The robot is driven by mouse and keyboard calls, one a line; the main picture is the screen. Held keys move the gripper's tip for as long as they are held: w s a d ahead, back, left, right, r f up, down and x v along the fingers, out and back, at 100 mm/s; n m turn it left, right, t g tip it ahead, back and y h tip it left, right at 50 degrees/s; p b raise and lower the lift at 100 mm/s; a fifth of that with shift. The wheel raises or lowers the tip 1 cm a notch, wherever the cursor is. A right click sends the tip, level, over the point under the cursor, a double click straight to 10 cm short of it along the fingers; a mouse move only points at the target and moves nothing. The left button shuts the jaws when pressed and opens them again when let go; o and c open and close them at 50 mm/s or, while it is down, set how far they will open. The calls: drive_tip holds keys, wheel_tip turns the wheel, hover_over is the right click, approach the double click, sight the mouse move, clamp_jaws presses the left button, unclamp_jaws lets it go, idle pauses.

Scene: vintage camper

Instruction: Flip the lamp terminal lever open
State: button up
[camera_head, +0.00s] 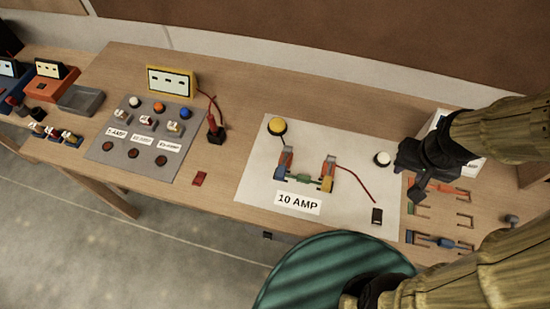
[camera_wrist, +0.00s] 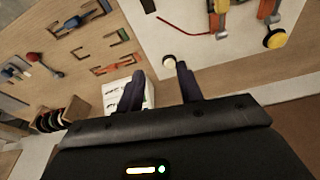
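A white board (camera_head: 255,180) labelled 10 AMP carries a yellow dome lamp (camera_head: 277,126), also in the wrist view (camera_wrist: 275,38). A dark wire runs from the lamp to the left terminal (camera_head: 285,158), which has a raised reddish-orange lever. The right terminal (camera_head: 328,168) looks alike; a red wire leaves it. A green fuse-like part (camera_head: 304,178) lies between them. Both terminals show partly at the top of the wrist view. Whether either lever is fully open is too small to tell. My gripper (camera_wrist: 160,72) is open and empty, right of the terminals, near a white button (camera_head: 382,158).
A grey panel (camera_head: 110,150) with coloured buttons stands left, beside a yellow meter (camera_head: 171,81). Coloured fuse-like parts and brackets (camera_head: 440,242) lie on the right table. A black block (camera_head: 377,216) sits on the board's front right. A green stool (camera_head: 325,275) stands in front.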

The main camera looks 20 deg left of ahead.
drive_tip(key=shift+w+a, duration=0.15)
drive_tip(key=shift+w, duration=0.3)
drive_tip(key=shift+o, duration=0.6)
drive_tip(key=shift+s, duration=0.15)
drive_tip(key=shift+o, duration=0.6)
drive_tip(key=a+f+n+g+b, duration=0.1)
drive_tip(key=a+f+g+b, duration=0.1)
drive_tip(key=a, duration=2.7)
drive_tip(key=shift+a+f+g, duration=0.3)
drive_tip(key=shift+f, duration=0.4)
